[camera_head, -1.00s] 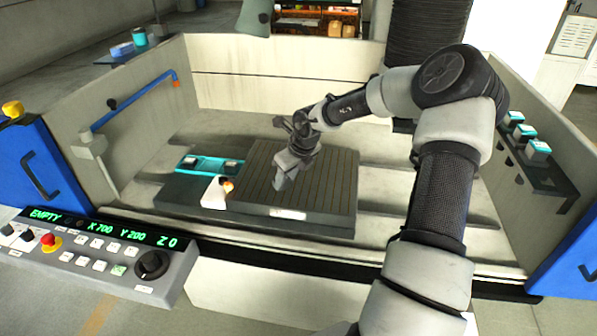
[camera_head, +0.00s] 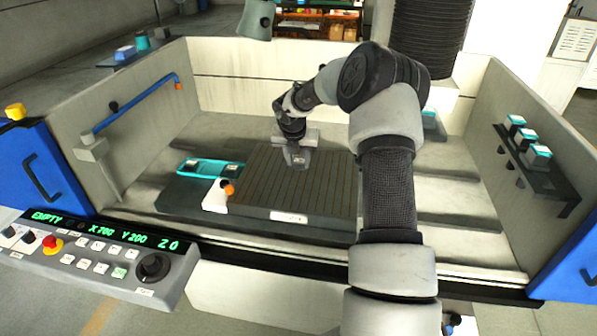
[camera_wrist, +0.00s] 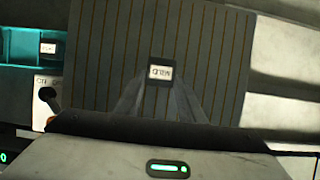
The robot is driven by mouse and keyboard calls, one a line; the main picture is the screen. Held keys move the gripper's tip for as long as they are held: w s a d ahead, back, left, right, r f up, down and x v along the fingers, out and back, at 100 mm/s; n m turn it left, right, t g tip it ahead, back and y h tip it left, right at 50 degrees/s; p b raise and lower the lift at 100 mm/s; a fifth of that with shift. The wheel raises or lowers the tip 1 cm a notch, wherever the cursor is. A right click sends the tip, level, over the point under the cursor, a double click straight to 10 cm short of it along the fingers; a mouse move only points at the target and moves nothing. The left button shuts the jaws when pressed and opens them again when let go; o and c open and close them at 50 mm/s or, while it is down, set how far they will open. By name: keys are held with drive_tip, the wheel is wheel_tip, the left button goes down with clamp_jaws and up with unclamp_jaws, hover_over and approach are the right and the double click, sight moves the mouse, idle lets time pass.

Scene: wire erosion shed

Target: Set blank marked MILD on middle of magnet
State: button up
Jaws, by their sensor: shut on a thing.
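The magnet (camera_head: 255,190) is a dark plate with brown stripes in the machine's tank. It also fills the upper middle of the wrist view (camera_wrist: 105,45). My gripper (camera_head: 297,164) points down over the magnet. In the wrist view its fingers (camera_wrist: 160,86) are shut on a small dark blank (camera_wrist: 161,83) with a white label reading MILD, upside down in that view. The blank appears near the middle of the magnet across its width. I cannot tell whether it touches the surface. In the head view the blank is hard to make out.
A turquoise tray (camera_head: 211,162) with dark labelled pieces lies left of the magnet. A white block with an orange-tipped lever (camera_head: 217,196) stands at the magnet's left edge. A shelf (camera_head: 540,172) with turquoise-topped items is on the right wall. The control panel (camera_head: 95,255) is at front left.

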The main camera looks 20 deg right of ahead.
wheel_tip(320, 180, down, 4)
drive_tip(key=shift+f, duration=0.1)
drive_tip(key=o, duration=1.3)
drive_tip(key=v, duration=1.2)
drive_tip(key=shift+p, duration=0.3)
